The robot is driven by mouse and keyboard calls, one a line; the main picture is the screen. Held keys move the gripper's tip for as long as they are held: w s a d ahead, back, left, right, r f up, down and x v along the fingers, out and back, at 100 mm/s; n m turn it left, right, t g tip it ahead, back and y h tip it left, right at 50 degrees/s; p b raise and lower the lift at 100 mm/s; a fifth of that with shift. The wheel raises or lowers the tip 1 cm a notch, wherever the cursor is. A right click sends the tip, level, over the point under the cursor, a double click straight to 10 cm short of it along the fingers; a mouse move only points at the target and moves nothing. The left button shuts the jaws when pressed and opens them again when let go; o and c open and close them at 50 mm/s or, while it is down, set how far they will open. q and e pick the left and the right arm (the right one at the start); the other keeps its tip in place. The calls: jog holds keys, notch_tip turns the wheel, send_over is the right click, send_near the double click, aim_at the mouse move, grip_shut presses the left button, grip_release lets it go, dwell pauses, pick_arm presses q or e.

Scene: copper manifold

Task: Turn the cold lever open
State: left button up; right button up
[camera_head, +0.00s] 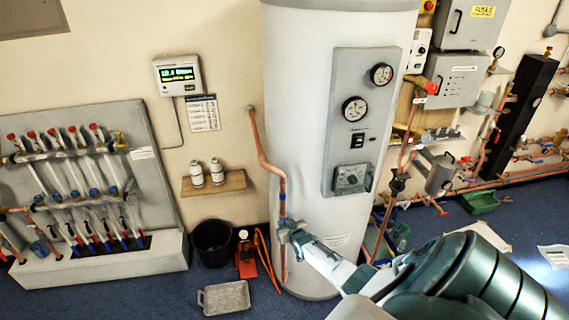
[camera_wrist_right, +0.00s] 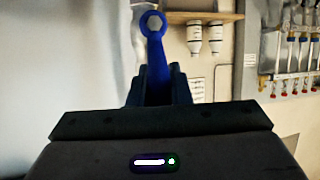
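The blue cold lever (camera_wrist_right: 154,48) shows in the wrist view, with its round nut end beyond my fingers and its handle running back between them. My right gripper (camera_wrist_right: 156,88) is closed around the handle, with a dark finger against each side. In the head view my right gripper (camera_head: 289,231) is at the lower end of the copper pipe (camera_head: 268,164), in front of the white cylinder (camera_head: 308,130). There the gripper hides most of the lever and valve, so the lever's angle is hard to tell. My left gripper is not in view.
A manifold board (camera_head: 150,165) stands at the left wall. A small shelf (camera_head: 214,186) holds two white bottles. A black bucket (camera_head: 212,242), a red tool (camera_head: 246,258) and a grey tray (camera_head: 225,299) are on the blue floor left of the cylinder.

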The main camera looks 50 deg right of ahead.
jog(key=o, duration=0.4)
jog(key=shift+w, duration=0.15)
jog(key=p+v, duration=0.4)
jog(key=v, duration=0.6)
jog(key=shift+s+a, duration=0.2)
jog(key=shift+s, duration=0.15)
jog(key=shift+r, duration=0.15)
dwell(0.5)
